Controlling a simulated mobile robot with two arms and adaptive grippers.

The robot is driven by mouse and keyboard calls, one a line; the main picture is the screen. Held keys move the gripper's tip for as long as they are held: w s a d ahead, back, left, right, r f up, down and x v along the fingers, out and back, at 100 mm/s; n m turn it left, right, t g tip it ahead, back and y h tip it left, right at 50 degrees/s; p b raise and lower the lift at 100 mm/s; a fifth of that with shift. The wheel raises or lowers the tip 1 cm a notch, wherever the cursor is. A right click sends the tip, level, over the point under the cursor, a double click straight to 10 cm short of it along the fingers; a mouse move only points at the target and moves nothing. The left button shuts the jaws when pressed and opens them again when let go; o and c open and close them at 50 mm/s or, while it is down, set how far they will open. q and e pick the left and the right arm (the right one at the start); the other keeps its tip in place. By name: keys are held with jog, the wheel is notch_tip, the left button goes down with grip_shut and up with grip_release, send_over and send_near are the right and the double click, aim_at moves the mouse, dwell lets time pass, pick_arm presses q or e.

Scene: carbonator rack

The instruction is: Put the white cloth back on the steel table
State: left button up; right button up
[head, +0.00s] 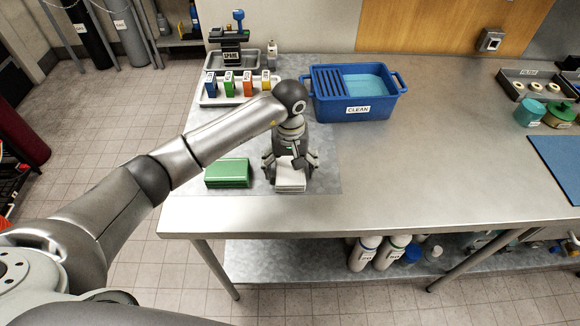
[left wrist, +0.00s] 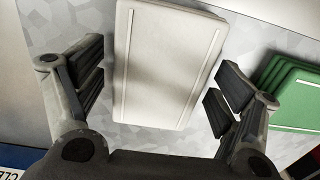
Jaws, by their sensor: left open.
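The white cloth (head: 290,184), a folded rectangular block, lies on the grey mottled area at the left front of the steel table (head: 430,150). My left gripper (head: 288,172) is directly over it, pointing down, and partly hides it in the head view. In the left wrist view the white cloth (left wrist: 165,60) lies flat between the spread fingers of my left gripper (left wrist: 157,88), with a gap on each side. The gripper is open and holds nothing. My right gripper is not in view.
A green folded stack (head: 228,173) lies just left of the white cloth. A blue tub marked CLEAN (head: 358,108) stands behind. A white tray with coloured blocks (head: 238,87) is at the back left. The table's middle is clear; its front edge is close.

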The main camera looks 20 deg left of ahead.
aim_at(290, 167)
pick_arm(q)
jog(key=shift+r+p, duration=0.2)
jog(key=shift+p, duration=0.1)
notch_tip(290, 167, up, 12)
jog(key=b, duration=0.4)
jog(key=shift+f, duration=0.15)
